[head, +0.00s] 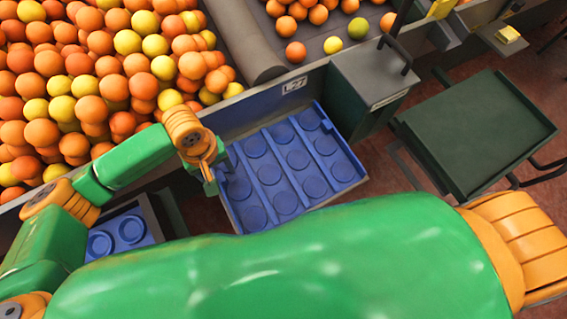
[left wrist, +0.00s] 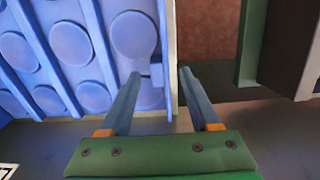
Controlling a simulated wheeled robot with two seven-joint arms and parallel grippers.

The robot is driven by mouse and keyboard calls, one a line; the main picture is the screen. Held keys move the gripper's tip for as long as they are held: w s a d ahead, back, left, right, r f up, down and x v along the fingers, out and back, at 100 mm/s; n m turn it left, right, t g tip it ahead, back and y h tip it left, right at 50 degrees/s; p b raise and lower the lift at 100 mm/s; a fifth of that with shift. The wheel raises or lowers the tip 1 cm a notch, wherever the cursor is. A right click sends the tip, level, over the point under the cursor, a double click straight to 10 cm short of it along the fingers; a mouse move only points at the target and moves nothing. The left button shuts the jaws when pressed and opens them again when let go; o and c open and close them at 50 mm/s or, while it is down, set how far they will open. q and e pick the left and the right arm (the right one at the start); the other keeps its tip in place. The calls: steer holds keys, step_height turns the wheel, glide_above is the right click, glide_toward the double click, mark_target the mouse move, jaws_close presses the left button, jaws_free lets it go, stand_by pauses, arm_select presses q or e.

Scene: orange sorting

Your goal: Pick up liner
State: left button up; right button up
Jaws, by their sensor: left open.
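The liner is a blue sheet with rows of round recesses (head: 292,168), lying below the box labelled side in the head view. It also fills the left of the left wrist view (left wrist: 70,42). My left gripper (head: 211,180) is at the liner's left edge in the head view. In the left wrist view its two fingers (left wrist: 159,73) are open, one over the liner and one beyond its pale rim, with that edge between them. Nothing is gripped. I cannot tell whether the fingers touch it. My right gripper is not in view.
A large bin of oranges and yellow fruit (head: 90,80) is at upper left. A grey conveyor (head: 330,25) carries several fruits. Another blue liner (head: 125,232) lies lower left. A dark green cart (head: 478,130) stands right, with reddish floor between.

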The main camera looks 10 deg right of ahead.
arm_select(q)
steer(key=shift+w+a+f, duration=0.1)
jaws_close()
stand_by(0.3)
